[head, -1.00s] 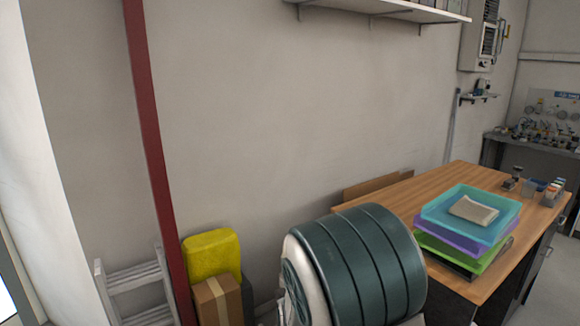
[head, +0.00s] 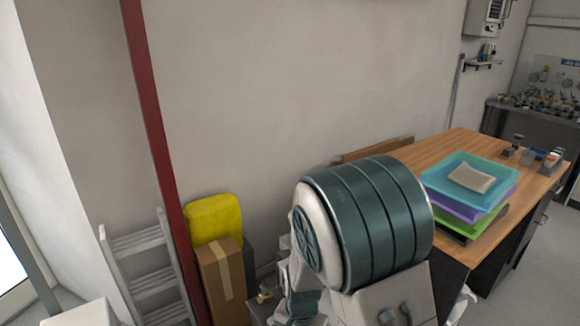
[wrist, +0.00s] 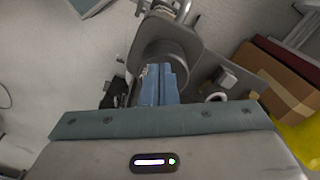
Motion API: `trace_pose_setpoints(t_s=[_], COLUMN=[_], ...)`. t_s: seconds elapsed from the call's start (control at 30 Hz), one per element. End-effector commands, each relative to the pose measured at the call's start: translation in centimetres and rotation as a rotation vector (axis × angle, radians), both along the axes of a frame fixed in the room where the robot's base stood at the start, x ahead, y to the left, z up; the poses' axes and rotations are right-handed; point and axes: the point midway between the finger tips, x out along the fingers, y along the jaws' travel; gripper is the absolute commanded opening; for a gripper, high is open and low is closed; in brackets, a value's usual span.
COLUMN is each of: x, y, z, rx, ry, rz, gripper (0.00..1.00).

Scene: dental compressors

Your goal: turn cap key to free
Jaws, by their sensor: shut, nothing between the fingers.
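In the wrist view, the blue fingers of my gripper (wrist: 163,82) are together with nothing between them. Their tips point at a grey rounded metal part (wrist: 166,48) on grey machinery. I cannot tell whether the tips touch it. No cap key can be made out for certain; it may be hidden by the fingers or too small to see. A pale ring-shaped part (wrist: 217,97) lies just right of the fingers. In the head view, my arm hides most of the low area at bottom centre, where a small brass-coloured part (head: 265,296) shows.
A cardboard box (head: 222,280) and a yellow container (head: 214,219) stand against the wall, left of my arm. A ladder (head: 148,265) and a red post (head: 150,110) are further left. At right, a wooden desk (head: 440,150) carries stacked trays (head: 470,182).

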Motion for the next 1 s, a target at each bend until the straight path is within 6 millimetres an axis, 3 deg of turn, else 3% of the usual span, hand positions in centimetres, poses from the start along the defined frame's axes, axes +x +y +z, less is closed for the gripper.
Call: trace_pose_setpoints(t_s=[0.23,0.7,1.0], x=[-0.4,-0.3,-0.4], y=[0.1,0.1,0.1], z=[0.8,6.1,6.0], rx=[0.0,0.0,0.0], ry=[0.001,0.0,0.001], rz=[0.001,0.0,0.0], gripper=[0.0,0.0,0.0])
